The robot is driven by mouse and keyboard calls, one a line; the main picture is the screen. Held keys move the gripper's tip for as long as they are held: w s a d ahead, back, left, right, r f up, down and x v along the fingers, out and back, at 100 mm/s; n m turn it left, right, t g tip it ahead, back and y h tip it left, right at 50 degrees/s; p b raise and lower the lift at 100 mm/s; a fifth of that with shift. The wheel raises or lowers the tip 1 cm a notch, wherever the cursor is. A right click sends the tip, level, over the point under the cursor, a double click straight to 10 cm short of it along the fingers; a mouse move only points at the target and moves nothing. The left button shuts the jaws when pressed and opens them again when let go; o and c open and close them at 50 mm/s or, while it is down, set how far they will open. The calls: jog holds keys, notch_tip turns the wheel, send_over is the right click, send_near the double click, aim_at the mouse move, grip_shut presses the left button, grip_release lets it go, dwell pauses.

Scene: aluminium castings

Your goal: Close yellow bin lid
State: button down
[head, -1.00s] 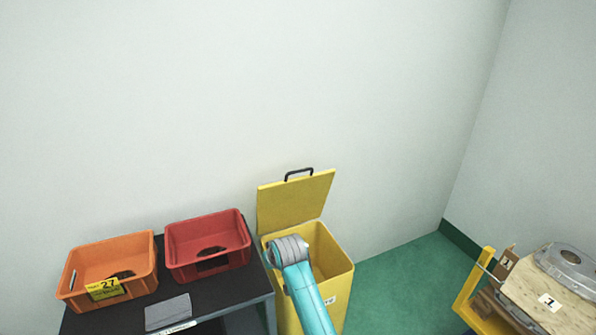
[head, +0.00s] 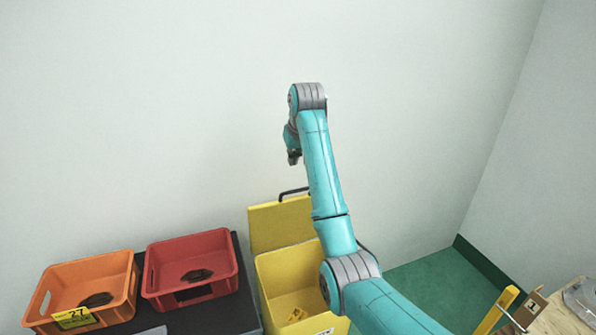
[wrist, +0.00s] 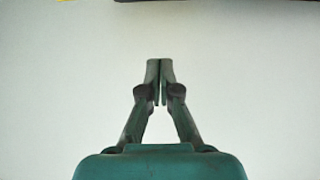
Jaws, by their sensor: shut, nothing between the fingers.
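The yellow bin (head: 262,290) stands on the floor against the wall. Its lid (head: 275,225) is open, upright at the back of the bin near the wall, with a dark handle (head: 294,192) on its top edge. My arm hides the lid's right part. My gripper (head: 293,158) is above the lid handle, apart from it. In the wrist view my gripper (wrist: 159,66) is shut and empty, its fingertips together in front of pale wall. A strip of yellow and dark shows at the top edge of the wrist view; it is too cropped to name surely.
An orange crate (head: 38,306) and a red crate (head: 150,280), each with a dark part inside, stand on a black table (head: 243,297) left of the bin. A yellow-framed cart (head: 497,312) is at the lower right. Green floor (head: 430,280) lies between.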

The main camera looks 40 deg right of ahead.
send_over(295, 199)
jog(key=w+d, duration=0.1)
jog(key=w, duration=0.3)
notch_tip(295, 199, down, 9)
jog(key=shift+s+a+f, duration=0.1)
jog(key=shift+s+a, duration=0.15)
jog(key=shift+s, duration=0.65)
jog(key=shift+s+a, duration=0.25)
jog(key=shift+s, duration=0.65)
jog(key=shift+s+f, duration=0.1)
